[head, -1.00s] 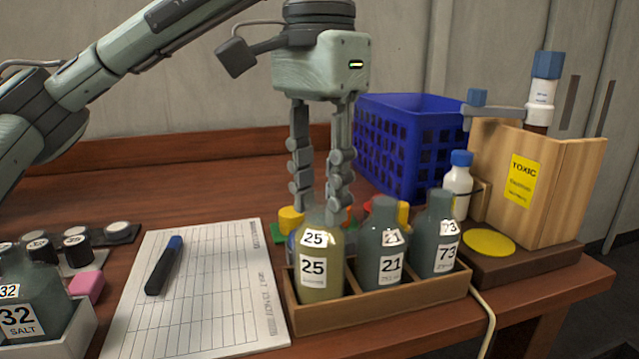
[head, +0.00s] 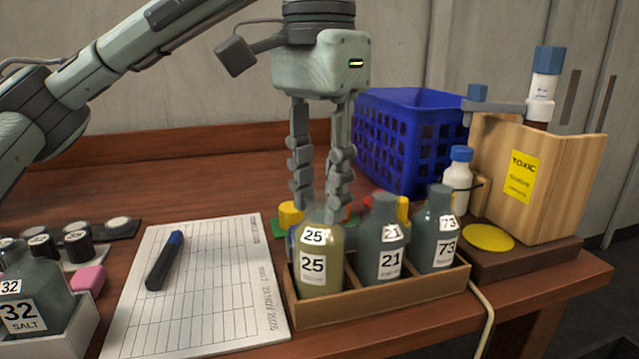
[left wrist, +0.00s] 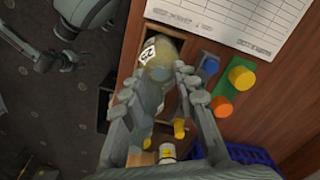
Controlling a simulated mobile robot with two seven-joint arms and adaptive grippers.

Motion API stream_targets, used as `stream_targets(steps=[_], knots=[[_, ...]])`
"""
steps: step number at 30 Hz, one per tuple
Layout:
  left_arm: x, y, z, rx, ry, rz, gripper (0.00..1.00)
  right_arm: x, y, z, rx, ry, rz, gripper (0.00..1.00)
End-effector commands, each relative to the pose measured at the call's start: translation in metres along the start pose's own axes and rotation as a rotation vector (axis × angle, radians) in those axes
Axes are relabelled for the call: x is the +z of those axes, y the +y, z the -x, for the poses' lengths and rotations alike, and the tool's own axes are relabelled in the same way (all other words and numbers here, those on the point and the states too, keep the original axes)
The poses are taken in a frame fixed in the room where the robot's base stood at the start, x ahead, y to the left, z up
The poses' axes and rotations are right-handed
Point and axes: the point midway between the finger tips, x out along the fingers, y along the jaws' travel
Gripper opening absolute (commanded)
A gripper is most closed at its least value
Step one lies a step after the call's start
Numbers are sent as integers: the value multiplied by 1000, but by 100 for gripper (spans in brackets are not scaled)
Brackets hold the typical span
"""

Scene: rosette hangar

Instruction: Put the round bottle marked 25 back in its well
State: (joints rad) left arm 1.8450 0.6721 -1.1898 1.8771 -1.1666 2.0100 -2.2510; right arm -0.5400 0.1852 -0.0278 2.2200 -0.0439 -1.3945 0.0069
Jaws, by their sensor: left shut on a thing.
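The round bottle marked 25 (head: 330,275) is yellowish glass with white number labels. It is upright at the left well of the wooden rack (head: 380,305), its lower edge meeting the rack's front wall; I cannot tell whether its base rests on the well floor. My left gripper (head: 322,212) reaches down from above and is shut on its neck, hiding the bottle's top. The left wrist view shows the bottle (left wrist: 160,65) between my fingertips. Grey-green bottles marked 21 (head: 380,240) and 73 (head: 434,225) stand in the other wells. My right gripper is not in view.
A clipboard sheet (head: 215,300) with a marker (head: 165,260) lies left of the rack. Bottle 32 (head: 40,285) is at far left. Behind are coloured pieces (head: 290,214) and a blue crate (head: 400,150). A wooden toxic box (head: 560,190) and white bottle (head: 458,178) stand right.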

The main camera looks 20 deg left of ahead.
Motion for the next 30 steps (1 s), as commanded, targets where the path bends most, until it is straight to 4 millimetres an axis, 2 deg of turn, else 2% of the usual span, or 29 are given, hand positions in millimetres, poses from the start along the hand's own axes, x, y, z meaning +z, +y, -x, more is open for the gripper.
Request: stream_targets(steps=[30], knots=[[0, 0, 1, 0, 3, 1, 8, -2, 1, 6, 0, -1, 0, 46]])
